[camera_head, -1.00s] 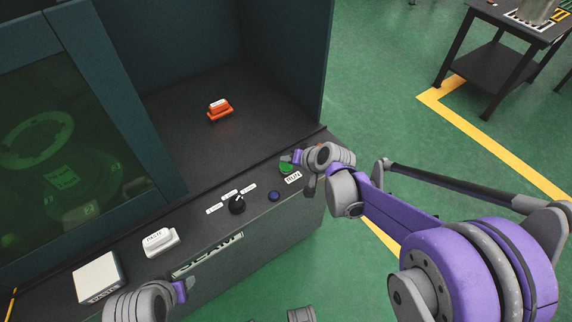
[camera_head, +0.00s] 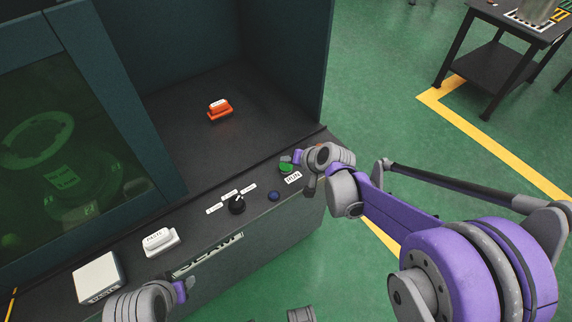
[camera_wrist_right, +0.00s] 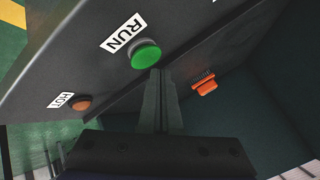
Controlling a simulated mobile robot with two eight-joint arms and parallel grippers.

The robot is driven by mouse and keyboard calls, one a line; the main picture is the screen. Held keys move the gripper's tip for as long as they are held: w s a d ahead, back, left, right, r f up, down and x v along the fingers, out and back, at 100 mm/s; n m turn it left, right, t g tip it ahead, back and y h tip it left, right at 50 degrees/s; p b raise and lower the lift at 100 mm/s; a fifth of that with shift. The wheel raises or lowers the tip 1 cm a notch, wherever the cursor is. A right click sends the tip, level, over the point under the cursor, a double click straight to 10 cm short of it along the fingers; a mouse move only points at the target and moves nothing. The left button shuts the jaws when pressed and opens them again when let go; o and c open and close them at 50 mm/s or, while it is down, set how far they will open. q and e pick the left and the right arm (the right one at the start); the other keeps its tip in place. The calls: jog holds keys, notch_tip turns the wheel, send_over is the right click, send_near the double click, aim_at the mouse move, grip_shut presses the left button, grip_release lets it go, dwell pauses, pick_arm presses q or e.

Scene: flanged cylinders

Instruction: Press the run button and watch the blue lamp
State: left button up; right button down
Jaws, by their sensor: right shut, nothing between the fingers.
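The green run button (camera_head: 286,169) sits on the console ledge above the RUN label, and it also shows in the right wrist view (camera_wrist_right: 146,54). My right gripper (camera_head: 287,159) is at the button, partly covering it. In the wrist view its shut, empty fingertips (camera_wrist_right: 158,74) are at the button's lower edge; I cannot tell whether they touch it. The blue lamp (camera_head: 274,196) is dark blue and looks unlit, left of the RUN label. My left gripper (camera_head: 187,286) is low at the left, in front of the console; its fingers are too small to read.
The wrist view shows an orange lamp (camera_wrist_right: 81,105) by a HOT label. A green window (camera_head: 65,150) stands left.

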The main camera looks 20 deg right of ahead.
aim_at(288, 168)
jog(key=shift+f, duration=0.1)
jog(key=shift+f+b, duration=0.3)
jog(key=shift+f, duration=0.05)
jog(key=shift+f+b, duration=0.35)
jog(key=shift+f, duration=0.15)
dwell(0.5)
jog(key=shift+r, duration=0.15)
dwell(0.3)
jog(key=shift+r+p, duration=0.7)
jog(key=shift+r, duration=0.1)
jog(key=shift+r+p, duration=1.85)
jog(key=shift+r, duration=0.6)
dwell(2.8)
